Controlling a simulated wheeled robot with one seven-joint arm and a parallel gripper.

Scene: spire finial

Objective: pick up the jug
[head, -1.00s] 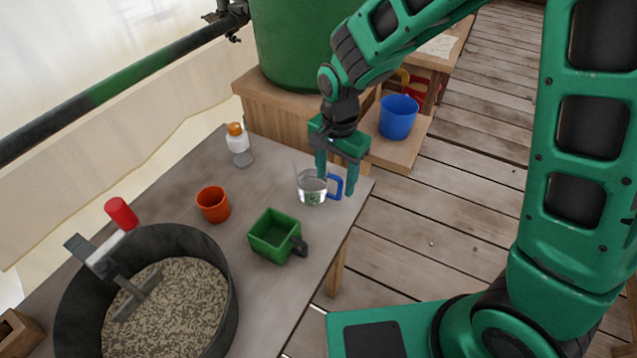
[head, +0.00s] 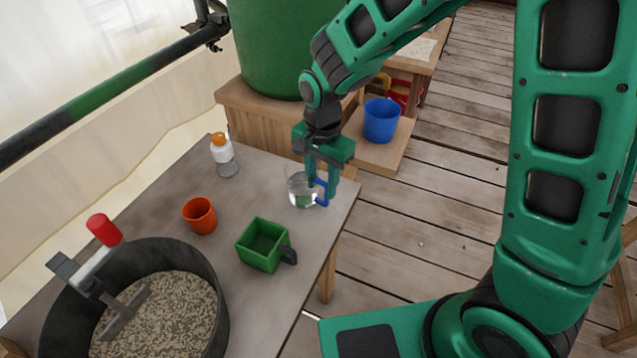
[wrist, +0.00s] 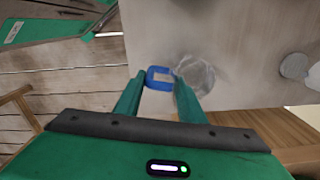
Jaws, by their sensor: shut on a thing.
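The clear jug (head: 299,194) with a blue handle stands upright near the table's far right corner. It also shows from above in the wrist view (wrist: 196,75). My gripper (head: 322,188) reaches down at the jug's right side. It is shut on the jug by the blue handle, which sits between the two fingers in the wrist view (wrist: 159,77). The jug seems to rest on the grey table (head: 225,255); I see no clear gap under it. One finger partly hides the handle in the head view.
A green square mug (head: 262,246), an orange cup (head: 200,215) and a white bottle with an orange cap (head: 222,157) stand on the table. A large dark pan of grain (head: 165,310) fills the near left. A blue bucket (head: 381,120) stands on a low wooden shelf beyond.

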